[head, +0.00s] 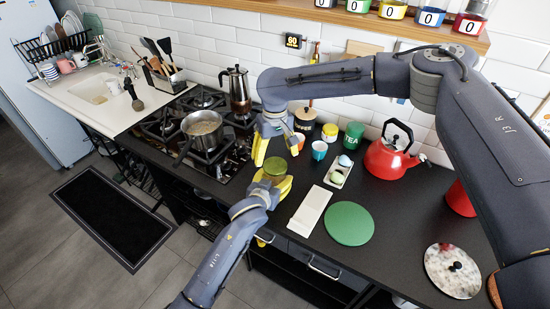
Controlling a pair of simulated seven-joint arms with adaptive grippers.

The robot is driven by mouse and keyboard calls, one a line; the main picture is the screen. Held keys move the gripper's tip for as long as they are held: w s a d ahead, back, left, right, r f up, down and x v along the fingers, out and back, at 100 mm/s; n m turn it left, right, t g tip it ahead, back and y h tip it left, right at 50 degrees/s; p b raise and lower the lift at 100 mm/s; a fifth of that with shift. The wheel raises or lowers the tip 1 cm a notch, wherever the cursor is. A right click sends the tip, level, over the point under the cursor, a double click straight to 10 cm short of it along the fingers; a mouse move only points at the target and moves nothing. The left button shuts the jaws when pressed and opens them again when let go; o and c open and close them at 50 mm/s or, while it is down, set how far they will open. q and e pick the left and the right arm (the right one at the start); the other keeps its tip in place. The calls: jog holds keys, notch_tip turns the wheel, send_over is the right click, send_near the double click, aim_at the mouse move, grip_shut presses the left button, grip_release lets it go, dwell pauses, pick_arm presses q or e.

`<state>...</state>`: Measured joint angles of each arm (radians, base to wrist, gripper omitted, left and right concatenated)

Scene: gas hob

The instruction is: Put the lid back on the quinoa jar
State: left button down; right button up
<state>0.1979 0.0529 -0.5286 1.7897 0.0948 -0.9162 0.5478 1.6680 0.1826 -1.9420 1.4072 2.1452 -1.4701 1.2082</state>
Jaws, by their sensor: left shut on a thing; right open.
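A small round olive-green jar (275,166) is at the counter's front edge, right of the hob. It seems to be the quinoa jar, but no label is readable. My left gripper (272,184) has its yellow fingers shut around it from the front. My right gripper (276,147) is open above and just behind the jar, fingers pointing down, with nothing visible between them. I cannot tell whether the olive-green top is a lid or the contents, and I cannot pick out a separate lid for certain.
Right of the grippers are a white board (310,211), a green round mat (348,223), a small tray (328,180), and a red kettle (390,158). Cups and canisters stand behind. The hob (172,122) at left carries a pot (204,126) and a moka pot (237,90).

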jog(key=shift+o, duration=0.5)
jog(key=shift+f, duration=0.15)
jog(key=shift+s+a+f+g+y, duration=0.4)
jog(key=shift+s+a+f, duration=0.55)
jog(key=shift+s+a, duration=0.1)
jog(key=s+a+n, duration=0.1)
jog(key=a+n, duration=0.1)
notch_tip(320, 180, up, 5)
jog(key=n, duration=1.3)
send_over(268, 171)
jog(key=w, duration=0.1)
jog(key=shift+w+d, duration=0.15)
jog(key=n, duration=0.2)
jog(key=d+n, duration=0.1)
jog(key=shift+w+r+t, duration=0.3)
jog(key=shift+w, duration=0.05)
jog(key=shift+w+d+n+h, duration=0.1)
jog(key=shift+d+n+h, duration=0.15)
jog(key=shift+n, duration=0.45)
jog(key=shift+w+d+n+h, duration=0.15)
jog(key=shift+d+n, duration=0.1)
jog(key=shift+n, duration=0.45)
